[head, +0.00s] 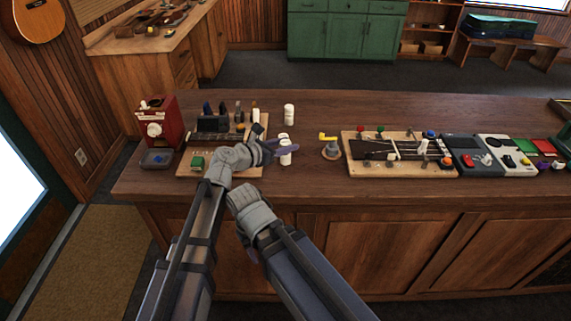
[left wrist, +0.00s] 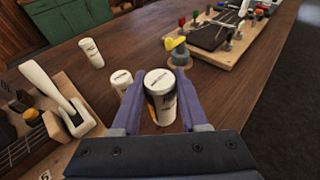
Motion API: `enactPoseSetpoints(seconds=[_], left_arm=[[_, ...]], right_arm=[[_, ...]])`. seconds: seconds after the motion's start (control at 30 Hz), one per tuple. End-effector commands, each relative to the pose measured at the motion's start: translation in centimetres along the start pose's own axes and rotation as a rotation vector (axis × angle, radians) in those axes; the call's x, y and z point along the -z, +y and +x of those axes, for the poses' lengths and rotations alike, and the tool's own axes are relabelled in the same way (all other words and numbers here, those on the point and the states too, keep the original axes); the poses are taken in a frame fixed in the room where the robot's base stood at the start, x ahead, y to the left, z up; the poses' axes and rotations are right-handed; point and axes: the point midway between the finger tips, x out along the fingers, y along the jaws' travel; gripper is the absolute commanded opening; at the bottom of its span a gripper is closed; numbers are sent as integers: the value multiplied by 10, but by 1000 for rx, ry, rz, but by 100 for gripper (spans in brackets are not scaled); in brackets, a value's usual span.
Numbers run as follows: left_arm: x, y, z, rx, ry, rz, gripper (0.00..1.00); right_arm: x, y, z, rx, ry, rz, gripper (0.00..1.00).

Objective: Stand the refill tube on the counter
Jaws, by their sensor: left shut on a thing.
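My left gripper (head: 287,149) is over the front part of the counter (head: 320,108), shut on a white refill tube with a dark label (head: 286,158). In the left wrist view the refill tube (left wrist: 161,105) is between the two purple fingers (left wrist: 160,110), its cap showing. It looks upright. I cannot tell whether its base touches the counter. Two other white tubes stand behind it: a near one (head: 284,138) and a far one (head: 289,114). They also show in the left wrist view, near (left wrist: 121,81) and far (left wrist: 91,54). My right gripper's fingers do not show.
A wooden board with tools (head: 222,171) and a red machine (head: 160,122) are on the left. A yellow-topped grey piece (head: 330,147) and a board with a fretboard (head: 357,165) are on the right. Bare counter lies between the tubes and the yellow-topped piece.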

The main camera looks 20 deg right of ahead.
Motion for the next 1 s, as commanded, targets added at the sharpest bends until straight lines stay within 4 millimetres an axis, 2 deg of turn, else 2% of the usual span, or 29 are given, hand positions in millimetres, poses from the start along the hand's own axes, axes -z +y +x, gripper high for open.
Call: enactPoseSetpoints(seconds=[0.27, 0.53, 0.97, 1.0], left_arm=[[9, 0, 3, 0, 0, 0, 0], [39, 0, 12, 0, 0, 0, 0], [42, 0, 13, 0, 0, 0, 0], [42, 0, 13, 0, 0, 0, 45]], right_arm=[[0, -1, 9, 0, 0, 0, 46], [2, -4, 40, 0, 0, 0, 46], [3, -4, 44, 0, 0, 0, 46], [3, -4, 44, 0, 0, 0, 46]])
